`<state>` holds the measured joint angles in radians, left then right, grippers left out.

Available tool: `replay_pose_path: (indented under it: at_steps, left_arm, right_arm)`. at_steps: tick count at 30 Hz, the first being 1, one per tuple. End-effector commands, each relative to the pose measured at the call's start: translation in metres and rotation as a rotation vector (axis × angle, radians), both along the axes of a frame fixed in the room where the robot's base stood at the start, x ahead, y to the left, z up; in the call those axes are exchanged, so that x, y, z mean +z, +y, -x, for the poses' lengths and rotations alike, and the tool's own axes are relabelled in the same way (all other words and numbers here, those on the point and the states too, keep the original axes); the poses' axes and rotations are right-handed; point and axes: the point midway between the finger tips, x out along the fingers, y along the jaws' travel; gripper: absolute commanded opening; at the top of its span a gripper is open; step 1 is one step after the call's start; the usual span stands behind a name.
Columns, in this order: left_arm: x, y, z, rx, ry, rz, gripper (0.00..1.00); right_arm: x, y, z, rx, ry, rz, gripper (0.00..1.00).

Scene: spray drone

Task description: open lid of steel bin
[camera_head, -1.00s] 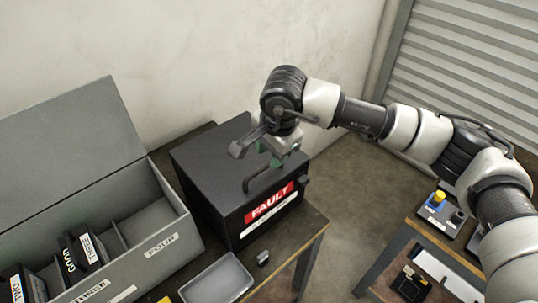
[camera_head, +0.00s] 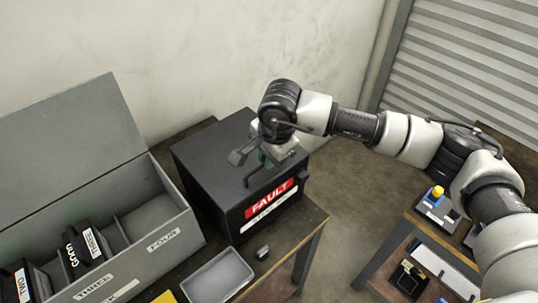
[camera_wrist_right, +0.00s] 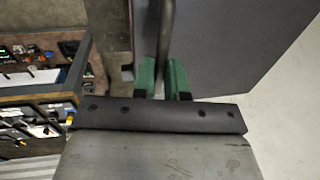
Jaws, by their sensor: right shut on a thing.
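The steel bin is a black box with a red FAULT label (camera_head: 270,199) on its front. Its flat lid (camera_head: 212,152) is down on the box. A thin dark bar handle (camera_head: 252,178) rises from the lid. My right gripper (camera_head: 266,160) is over the lid at this handle. In the right wrist view, the green fingers (camera_wrist_right: 163,78) are shut on the dark handle bar (camera_wrist_right: 167,35), one on each side. The wrist hides part of the lid and handle in the head view. My left gripper is not in view.
A grey compartment box (camera_head: 178,232) with its lid raised stands left of the bin and holds several dark labelled packs. A grey tray (camera_head: 217,277) and a small metal part (camera_head: 262,252) lie in front. A wall rises behind. Open floor lies right of the table.

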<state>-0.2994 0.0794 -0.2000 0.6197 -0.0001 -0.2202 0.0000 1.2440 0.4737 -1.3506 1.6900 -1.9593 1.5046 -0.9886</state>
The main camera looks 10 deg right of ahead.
Motion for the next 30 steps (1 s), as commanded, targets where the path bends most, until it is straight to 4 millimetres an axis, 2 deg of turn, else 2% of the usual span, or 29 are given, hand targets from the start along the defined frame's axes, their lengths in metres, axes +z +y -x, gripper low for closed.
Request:
replay_pose_path:
  at_steps: [5,11,21,30]
  left_arm:
    - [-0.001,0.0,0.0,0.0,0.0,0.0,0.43]
    - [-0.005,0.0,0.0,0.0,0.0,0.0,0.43]
    - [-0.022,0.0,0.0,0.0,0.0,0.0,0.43]
    - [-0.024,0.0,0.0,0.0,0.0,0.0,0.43]
  right_arm:
    - [0.002,0.0,-0.001,0.0,-0.001,-0.001,0.0]
    - [0.014,0.002,-0.004,0.001,-0.006,-0.002,0.0]
    - [0.066,0.015,-0.023,-0.001,-0.012,-0.005,0.0]
    - [0.109,0.032,-0.048,0.0,-0.012,-0.006,0.0]
